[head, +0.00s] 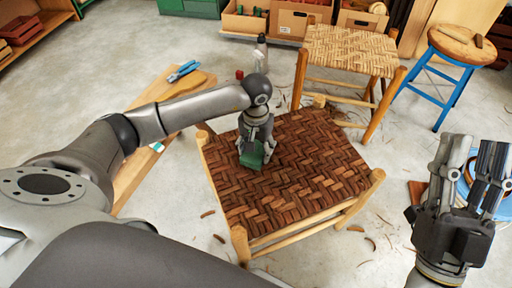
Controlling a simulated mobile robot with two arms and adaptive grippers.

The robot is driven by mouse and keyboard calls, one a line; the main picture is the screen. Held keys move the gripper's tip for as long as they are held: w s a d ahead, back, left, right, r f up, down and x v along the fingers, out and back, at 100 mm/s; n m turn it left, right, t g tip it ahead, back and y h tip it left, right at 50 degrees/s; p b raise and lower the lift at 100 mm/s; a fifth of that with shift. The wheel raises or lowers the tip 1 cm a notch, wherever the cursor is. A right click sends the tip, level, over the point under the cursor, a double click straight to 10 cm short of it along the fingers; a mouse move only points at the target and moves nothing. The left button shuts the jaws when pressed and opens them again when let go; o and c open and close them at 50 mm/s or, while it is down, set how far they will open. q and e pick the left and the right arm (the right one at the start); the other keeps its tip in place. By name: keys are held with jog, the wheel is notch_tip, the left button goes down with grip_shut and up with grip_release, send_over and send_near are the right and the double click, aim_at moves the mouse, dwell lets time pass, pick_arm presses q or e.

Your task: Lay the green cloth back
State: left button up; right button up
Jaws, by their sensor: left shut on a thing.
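A green cloth (252,156) shows as a small bunched piece on the dark brown woven bark seat (300,185). My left gripper (256,150) points down over the seat's back left part and is shut on the cloth, which is at or just above the weave. The fingers hide part of the cloth. My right gripper (473,160) is raised at the right edge, fingers pointing up and apart, open and empty.
A second stool with a pale woven seat (350,50) stands behind. A blue-legged round stool (461,45) is at the back right. A wooden board (135,180) with blue-handled pliers (183,71) lies at left. Boxes (292,20) line the back. Bark scraps litter the floor.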

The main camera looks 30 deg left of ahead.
pick_arm(q)
jog(key=o, duration=1)
notch_tip(320, 180, up, 12)
